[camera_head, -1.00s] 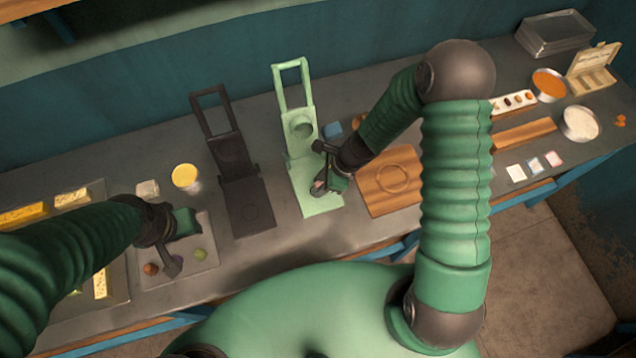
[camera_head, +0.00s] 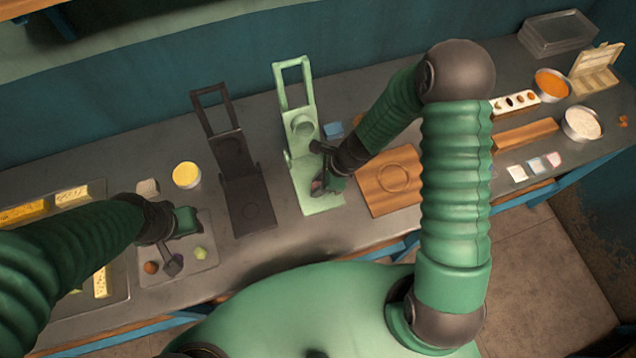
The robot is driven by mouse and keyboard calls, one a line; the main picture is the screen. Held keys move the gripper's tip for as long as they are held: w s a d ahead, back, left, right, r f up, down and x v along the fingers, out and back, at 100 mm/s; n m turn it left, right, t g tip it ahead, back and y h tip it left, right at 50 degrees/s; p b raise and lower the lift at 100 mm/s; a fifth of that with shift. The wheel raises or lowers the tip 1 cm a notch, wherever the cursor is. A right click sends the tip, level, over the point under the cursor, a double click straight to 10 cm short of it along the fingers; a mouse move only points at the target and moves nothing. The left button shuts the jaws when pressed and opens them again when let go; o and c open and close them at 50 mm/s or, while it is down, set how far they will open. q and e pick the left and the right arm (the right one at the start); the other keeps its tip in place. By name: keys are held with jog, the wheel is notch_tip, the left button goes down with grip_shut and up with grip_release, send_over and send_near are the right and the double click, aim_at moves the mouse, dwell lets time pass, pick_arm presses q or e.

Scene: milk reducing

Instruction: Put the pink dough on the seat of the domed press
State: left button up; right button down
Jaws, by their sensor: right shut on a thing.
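The light green press (camera_head: 301,168) stands open at the middle of the table, with a round form on its raised plate and a flat lower plate toward me. A dark press (camera_head: 243,185) stands open to its left. My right gripper (camera_head: 320,187) is low over the green press's lower plate, shut on a small pinkish piece, the pink dough (camera_head: 317,186), mostly hidden by the fingers. I cannot tell whether the dough touches the plate. My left gripper (camera_head: 173,263) hangs over the grey tray (camera_head: 190,277) at the left; its finger opening is unclear.
The tray holds a brown ball (camera_head: 151,267) and a yellow-green ball (camera_head: 200,253). A yellow-topped cup (camera_head: 186,175) stands behind it. A wooden board (camera_head: 385,200) lies close right of the green press. Bowls and boxes fill the far right.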

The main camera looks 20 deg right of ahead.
jog(key=shift+a+f, duration=0.1)
jog(key=shift+f, duration=0.05)
dwell(0.3)
jog(key=c, duration=1)
grip_release()
jog(key=shift+o, duration=0.4)
jog(key=o, duration=0.4)
notch_tip(320, 180, up, 7)
jog(key=p, duration=0.6)
